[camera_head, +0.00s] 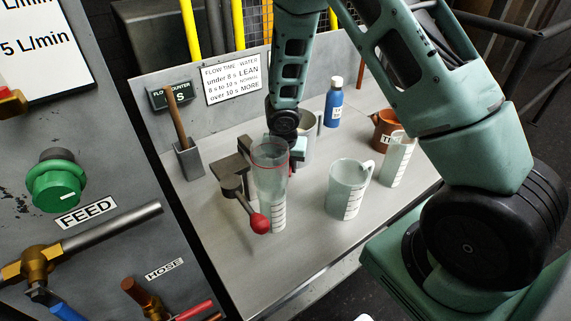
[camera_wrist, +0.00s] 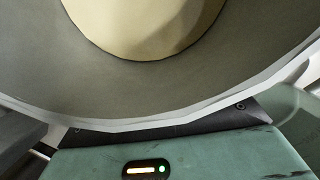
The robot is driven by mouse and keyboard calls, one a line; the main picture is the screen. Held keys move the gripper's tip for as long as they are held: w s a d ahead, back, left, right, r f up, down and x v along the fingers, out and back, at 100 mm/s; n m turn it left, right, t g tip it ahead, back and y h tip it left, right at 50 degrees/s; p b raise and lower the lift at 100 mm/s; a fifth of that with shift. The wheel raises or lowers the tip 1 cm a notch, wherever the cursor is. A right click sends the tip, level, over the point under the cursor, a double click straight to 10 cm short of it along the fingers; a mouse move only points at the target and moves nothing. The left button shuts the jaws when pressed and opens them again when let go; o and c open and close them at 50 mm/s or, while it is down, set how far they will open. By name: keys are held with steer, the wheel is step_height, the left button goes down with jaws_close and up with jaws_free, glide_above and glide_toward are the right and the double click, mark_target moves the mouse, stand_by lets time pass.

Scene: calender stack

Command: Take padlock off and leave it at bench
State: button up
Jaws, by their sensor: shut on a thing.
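I cannot make out a padlock for certain in either view. The bench (camera_head: 300,257) is a grey metal top with a backsplash. My gripper (camera_head: 296,146) is low over its middle, partly hidden behind a clear funnel-topped cylinder (camera_head: 270,185). It is shut on a grey metal jug (camera_head: 309,130), which stands upright at or just above the bench top. In the wrist view the jug's wide rim (camera_wrist: 180,122) fills the picture, with a cream-coloured inside (camera_wrist: 145,25).
A clamp with a red-knobbed lever (camera_head: 259,224) stands left of the cylinder. A clear measuring jug (camera_head: 348,188), another clear beaker (camera_head: 397,160), a brown jug (camera_head: 385,130) and a blue bottle (camera_head: 333,105) stand to the right. The front bench is clear.

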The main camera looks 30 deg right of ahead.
steer(key=shift+f, duration=0.3)
steer(key=o, duration=1.5)
steer(key=shift+r, duration=0.1)
steer(key=shift+p+v, duration=2.7)
steer(key=shift+v, duration=0.75)
